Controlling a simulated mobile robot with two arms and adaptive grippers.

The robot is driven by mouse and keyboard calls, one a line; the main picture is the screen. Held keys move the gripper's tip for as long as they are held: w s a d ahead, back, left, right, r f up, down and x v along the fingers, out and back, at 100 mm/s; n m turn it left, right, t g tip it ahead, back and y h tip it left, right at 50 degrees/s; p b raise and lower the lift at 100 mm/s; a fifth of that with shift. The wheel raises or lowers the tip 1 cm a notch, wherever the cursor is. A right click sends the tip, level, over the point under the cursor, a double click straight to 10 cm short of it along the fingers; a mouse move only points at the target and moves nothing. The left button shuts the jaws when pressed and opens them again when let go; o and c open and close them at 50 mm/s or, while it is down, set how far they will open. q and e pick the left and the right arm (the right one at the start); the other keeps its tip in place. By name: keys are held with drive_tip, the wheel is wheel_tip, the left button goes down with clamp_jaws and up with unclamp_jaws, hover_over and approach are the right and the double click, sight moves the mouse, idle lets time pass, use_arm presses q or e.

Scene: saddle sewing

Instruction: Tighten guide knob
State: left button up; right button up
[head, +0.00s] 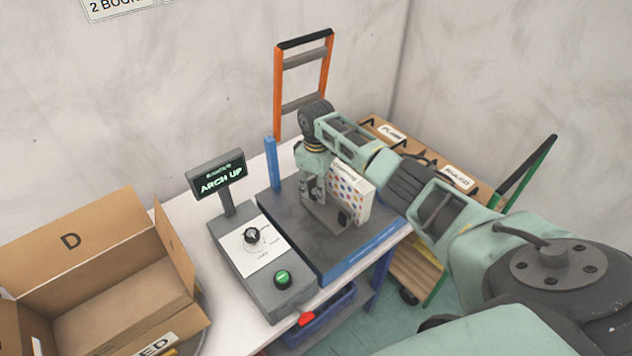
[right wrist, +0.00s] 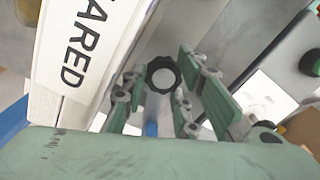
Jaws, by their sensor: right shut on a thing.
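The guide knob (right wrist: 162,75) is black and scalloped with a pale grey centre. In the right wrist view it sits between the fingers of my right gripper (right wrist: 158,100), which is shut on it. In the head view my right gripper (head: 314,190) points down over the dark machine bed, beside a white block with coloured dots (head: 351,194). The knob is hidden there behind the fingers. A small dark round part (head: 344,217) shows low at the block's front. My left gripper is not in view.
A grey console (head: 257,262) with a black dial (head: 252,236), a green button (head: 282,279) and an "ARCH UP" display (head: 221,178) stands left of the bed (head: 335,248). An open carton (head: 72,241) is farther left. Blue rails edge the bed.

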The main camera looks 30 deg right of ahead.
drive_tip(key=m, duration=0.2)
drive_tip(key=r+m+p, duration=0.1)
drive_tip(key=shift+w+d, duration=0.25)
drive_tip(key=m, duration=0.5)
drive_tip(key=shift+s+f, duration=0.15)
drive_tip(key=m, duration=0.5)
drive_tip(key=shift+s, duration=0.15)
drive_tip(key=shift+d+m, duration=0.1)
drive_tip(key=shift+m, duration=0.3)
drive_tip(key=o, duration=1)
drive_tip(key=shift+s, duration=0.1)
drive_tip(key=shift+c, duration=0.2)
drive_tip(key=shift+o, duration=0.3)
drive_tip(key=shift+s, duration=0.1)
drive_tip(key=shift+f, duration=0.1)
